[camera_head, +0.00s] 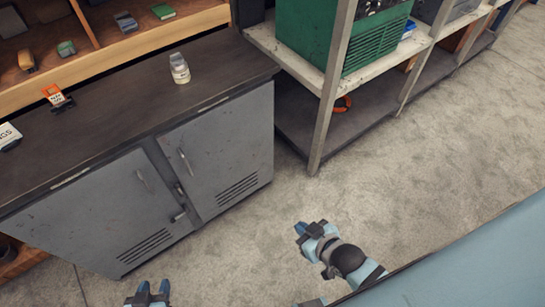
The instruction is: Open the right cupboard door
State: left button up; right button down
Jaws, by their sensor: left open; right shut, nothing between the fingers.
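The grey metal cupboard stands at the left under a dark worktop. Its right door (232,140) has vent slots low down and looks closed. A slim handle (184,160) is near that door's left edge. The left door (95,215) also looks closed, with its own handle (143,180) and a latch (178,216) at the seam. My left gripper (152,290) is at the bottom edge, open and empty, in front of the left door and apart from it. My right gripper (302,229) is shut and empty above the floor, right of the cupboard and clear of it.
A small bottle (180,69) stands on the worktop (120,90). A shelf rack (328,100) with a green machine (375,50) stands right of the cupboard. The concrete floor (430,150) in front is clear.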

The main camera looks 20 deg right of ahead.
aim_at(220, 155)
jog(key=z, duration=0.3)
jog(key=i+j, duration=0.15)
jog(key=j, duration=0.25)
jog(key=i+j, duration=0.15)
jog(key=j, duration=0.2)
jog(key=i+j, duration=0.15)
jog(key=j, duration=0.25)
jog(key=i+j+u, duration=0.1)
jog(key=j, duration=0.3)
jog(key=i, duration=0.05)
